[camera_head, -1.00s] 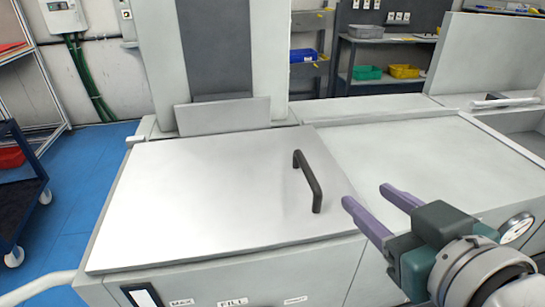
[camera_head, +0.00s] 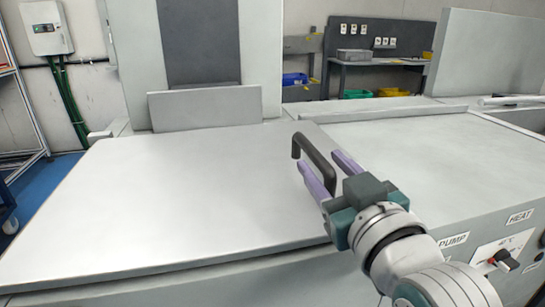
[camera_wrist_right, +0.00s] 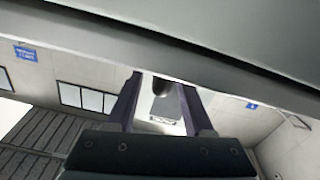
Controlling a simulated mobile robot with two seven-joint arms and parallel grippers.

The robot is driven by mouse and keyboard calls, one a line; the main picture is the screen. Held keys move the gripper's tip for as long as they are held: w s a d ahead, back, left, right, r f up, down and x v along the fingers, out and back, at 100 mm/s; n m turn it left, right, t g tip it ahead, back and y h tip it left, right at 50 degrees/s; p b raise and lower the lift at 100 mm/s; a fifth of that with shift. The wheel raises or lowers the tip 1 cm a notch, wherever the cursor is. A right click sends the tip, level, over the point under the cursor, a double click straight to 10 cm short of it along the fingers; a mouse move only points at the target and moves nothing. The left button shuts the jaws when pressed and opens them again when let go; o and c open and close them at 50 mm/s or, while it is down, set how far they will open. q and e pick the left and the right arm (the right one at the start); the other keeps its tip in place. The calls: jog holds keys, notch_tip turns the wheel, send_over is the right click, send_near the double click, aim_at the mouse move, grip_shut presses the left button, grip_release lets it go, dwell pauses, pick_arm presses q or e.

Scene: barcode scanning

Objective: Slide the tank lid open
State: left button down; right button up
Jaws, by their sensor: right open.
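The tank lid (camera_head: 160,190) is a flat light-grey plate lying over the tank top. Its black bar handle (camera_head: 318,158) stands up near the lid's right edge. My right gripper (camera_head: 318,160) is open at the handle, with one purple finger on each side of the bar in the head view. In the right wrist view a dark end of the handle (camera_wrist_right: 160,88) shows between the two fingers (camera_wrist_right: 160,95). I cannot tell whether either finger touches it. My left gripper is not in view.
The grey tank top (camera_head: 410,145) continues to the right of the lid. A tall grey column (camera_head: 205,45) and a small upright plate (camera_head: 205,108) stand behind the lid. A control panel with a red-black knob (camera_head: 503,260) is at front right.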

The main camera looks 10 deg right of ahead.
jog(key=shift+w, duration=1.25)
grip_shut()
dwell(0.5)
